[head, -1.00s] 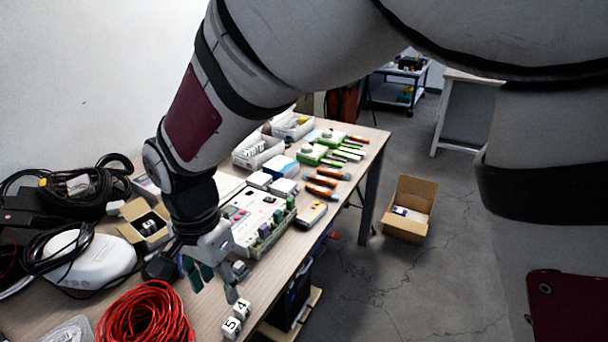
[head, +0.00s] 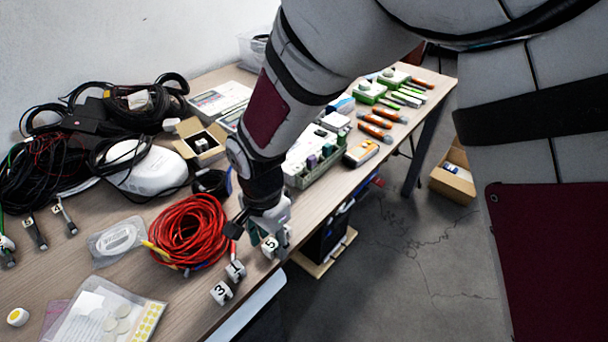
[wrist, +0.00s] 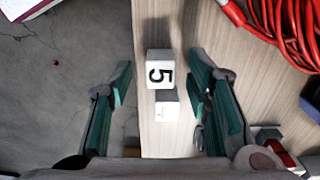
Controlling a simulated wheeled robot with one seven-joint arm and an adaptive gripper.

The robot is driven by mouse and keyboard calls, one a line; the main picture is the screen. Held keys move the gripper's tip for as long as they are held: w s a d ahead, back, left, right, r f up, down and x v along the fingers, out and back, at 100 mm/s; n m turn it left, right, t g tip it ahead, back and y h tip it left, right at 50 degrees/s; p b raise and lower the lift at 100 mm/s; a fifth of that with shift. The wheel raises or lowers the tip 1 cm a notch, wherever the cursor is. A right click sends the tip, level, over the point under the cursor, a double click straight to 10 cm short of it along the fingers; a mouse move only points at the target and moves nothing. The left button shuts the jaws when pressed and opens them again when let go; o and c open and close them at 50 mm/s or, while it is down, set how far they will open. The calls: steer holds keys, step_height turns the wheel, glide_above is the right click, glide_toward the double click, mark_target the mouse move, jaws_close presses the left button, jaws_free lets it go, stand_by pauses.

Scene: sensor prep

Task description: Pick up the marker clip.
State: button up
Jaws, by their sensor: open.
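A white block marked 5 (wrist: 160,70), apparently the marker clip, lies on the table near its front edge. A smaller white block (wrist: 167,105) with a faint mark touches or lies close against it in the wrist view. My gripper (wrist: 161,68) is open, its green-lined fingers on either side of the 5 block with gaps on both sides. In the head view my gripper (head: 275,243) points down at the table edge, and the 5 block (head: 270,245) shows partly behind its fingers. Two more white blocks, marked 1 (head: 236,270) and 3 (head: 221,292), lie nearer.
A red cable coil (head: 190,232) lies close left of my gripper. Beyond are a green-edged device tray (head: 318,165) and a yellow-grey meter (head: 361,152). Grey numbered clips (head: 36,232) lie far left. The floor (head: 400,270) drops away right of the table edge.

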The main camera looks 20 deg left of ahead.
steer(key=shift+f, duration=0.7)
steer(key=c, duration=0.9)
steer(key=shift+r, duration=0.15)
